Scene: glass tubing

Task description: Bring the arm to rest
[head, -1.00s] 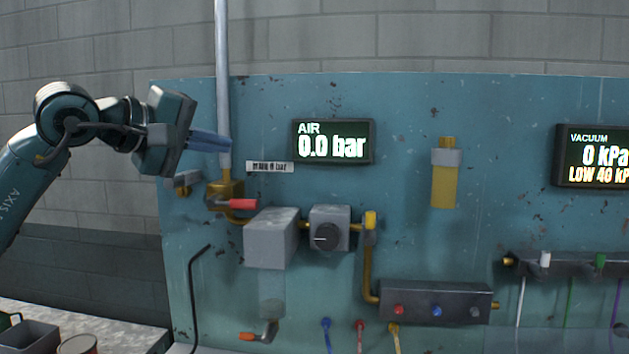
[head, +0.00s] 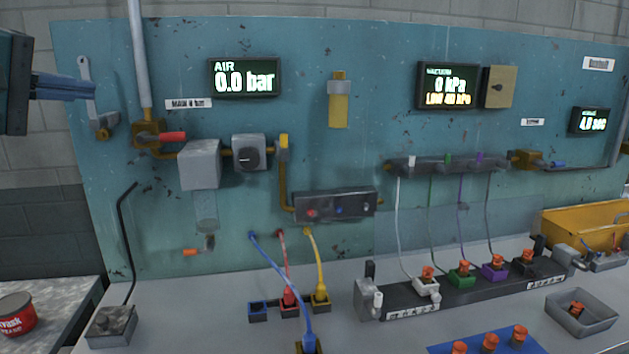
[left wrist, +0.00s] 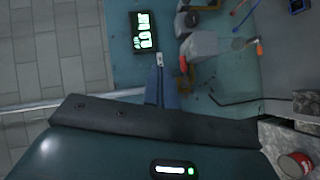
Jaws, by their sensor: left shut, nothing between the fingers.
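My left gripper (head: 92,90) enters the head view at the left edge, in front of the upper left of the teal panel (head: 300,60). Its blue fingers are together with nothing between them, pointing right. The left wrist view also shows the shut fingers (left wrist: 162,84), with the panel beyond them. Most of my left arm is outside the head view. My right gripper does not show.
A grey lever (head: 87,80) and vertical pipe (head: 138,60) are near the gripper. The panel carries an air display (head: 244,77) reading 0.0 bar and a red-handled valve (head: 172,137). A red can (head: 16,315) stands at lower left. The bench below holds cables and several fittings.

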